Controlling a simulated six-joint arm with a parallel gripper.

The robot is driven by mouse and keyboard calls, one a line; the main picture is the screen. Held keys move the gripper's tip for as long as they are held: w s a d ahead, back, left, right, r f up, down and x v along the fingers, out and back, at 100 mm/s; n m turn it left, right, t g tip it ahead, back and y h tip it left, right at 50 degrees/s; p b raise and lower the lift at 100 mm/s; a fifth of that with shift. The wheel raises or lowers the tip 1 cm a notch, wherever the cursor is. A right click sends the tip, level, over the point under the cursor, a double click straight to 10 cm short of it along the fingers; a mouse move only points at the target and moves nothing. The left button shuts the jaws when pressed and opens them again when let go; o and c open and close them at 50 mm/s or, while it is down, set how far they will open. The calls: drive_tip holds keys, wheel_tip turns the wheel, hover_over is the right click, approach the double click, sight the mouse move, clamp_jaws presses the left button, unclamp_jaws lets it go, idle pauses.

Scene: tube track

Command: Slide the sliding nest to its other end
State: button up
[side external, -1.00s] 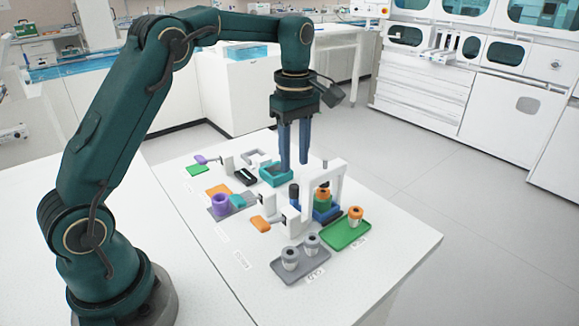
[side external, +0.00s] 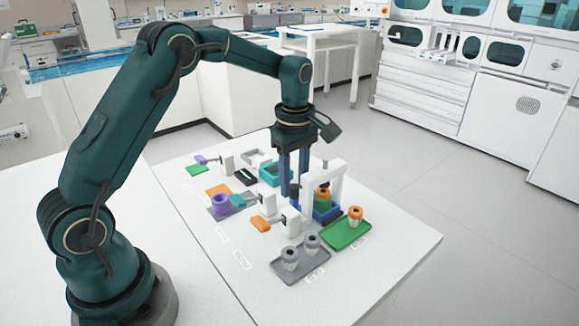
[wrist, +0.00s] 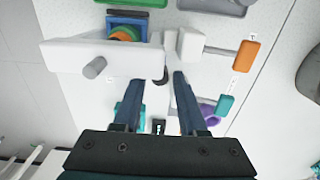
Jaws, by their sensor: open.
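The blue nest (side external: 327,215) sits under a white arch (side external: 338,172) and holds a green tube with an orange cap (side external: 322,195). It shows at the top of the wrist view (wrist: 128,17), partly hidden by the arch. My gripper (side external: 294,190) points down just left of the arch, its fingers apart and low over the table.
A teal frame (side external: 268,178) stands behind the fingers. An orange-handled white block (side external: 288,222) is close in front. A green tray (side external: 340,238) with an orange-capped tube and a grey tray (side external: 290,268) with two tubes lie nearer. A purple ring (side external: 220,203) is at left.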

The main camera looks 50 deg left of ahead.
clamp_jaws()
drive_tip(key=shift+a, duration=3.6)
unclamp_jaws()
wheel_tip(320, 180, up, 5)
